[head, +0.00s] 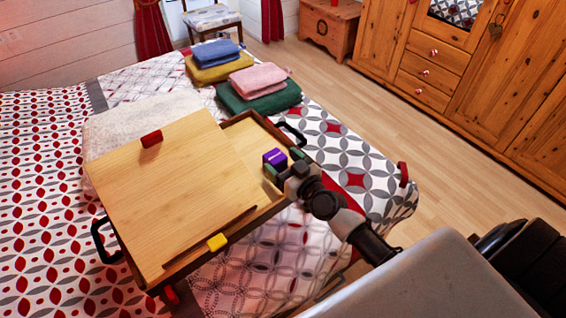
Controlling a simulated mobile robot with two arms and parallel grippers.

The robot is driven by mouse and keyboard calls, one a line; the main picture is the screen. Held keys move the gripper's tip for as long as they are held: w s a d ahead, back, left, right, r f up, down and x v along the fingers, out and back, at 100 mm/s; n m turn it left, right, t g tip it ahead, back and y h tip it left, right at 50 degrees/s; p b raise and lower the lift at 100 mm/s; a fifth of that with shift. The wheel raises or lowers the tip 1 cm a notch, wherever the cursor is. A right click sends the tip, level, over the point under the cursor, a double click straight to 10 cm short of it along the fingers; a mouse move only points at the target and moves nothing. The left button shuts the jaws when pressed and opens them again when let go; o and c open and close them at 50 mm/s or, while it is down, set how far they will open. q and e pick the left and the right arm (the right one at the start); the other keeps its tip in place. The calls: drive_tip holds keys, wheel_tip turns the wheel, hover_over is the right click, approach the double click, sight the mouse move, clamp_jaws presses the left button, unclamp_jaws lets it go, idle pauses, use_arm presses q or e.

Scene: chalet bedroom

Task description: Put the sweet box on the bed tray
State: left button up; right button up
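The bed tray (203,262) is wooden with black side handles and stands on the bed. A large tilted board covers most of it; a narrow open compartment (249,130) lies along its right side. A small purple box (274,157) is at this compartment; I cannot tell whether it is the sweet box or whether it touches the tray floor. My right gripper (284,163) reaches in from the right, its fingers apart at the purple box. Whether they press on it is unclear. My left gripper is out of view.
Folded blue (214,53), yellow, pink (259,78) and green textiles lie on the bed behind. A wooden wardrobe (480,80) stands right; floor (400,130) between is clear.

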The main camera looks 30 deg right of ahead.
drive_tip(key=shift+r, duration=0.1)
drive_tip(key=shift+r, duration=0.25)
drive_tip(key=s+d+b, duration=0.1)
drive_tip(key=s+d, duration=0.1)
drive_tip(key=s, duration=0.9)
drive_tip(key=shift+s+d+f+b, duration=0.2)
drive_tip(key=shift+s+b, duration=0.1)
drive_tip(key=shift+s, duration=0.1)
